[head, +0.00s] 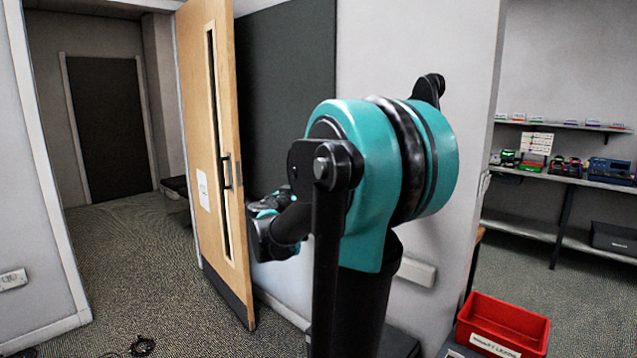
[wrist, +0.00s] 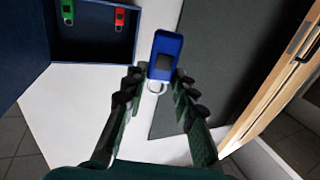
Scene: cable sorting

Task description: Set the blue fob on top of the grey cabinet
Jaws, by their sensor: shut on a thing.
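The blue fob (wrist: 166,52) has a dark square patch and a metal ring, and shows in the middle of the wrist view. My gripper (wrist: 157,84) is shut on the blue fob near its ring end, and the fob sticks out beyond the fingertips. In the head view my arm hides most of my gripper, and the fob cannot be made out there. I cannot pick out a grey cabinet with certainty in either view.
A blue-lined box (wrist: 95,45) holds a green fob (wrist: 68,12) and a red fob (wrist: 119,17). A wooden door (head: 216,150) stands open left of my arm. A red bin (head: 503,325) is at lower right. Shelves (head: 560,180) with small devices stand at right.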

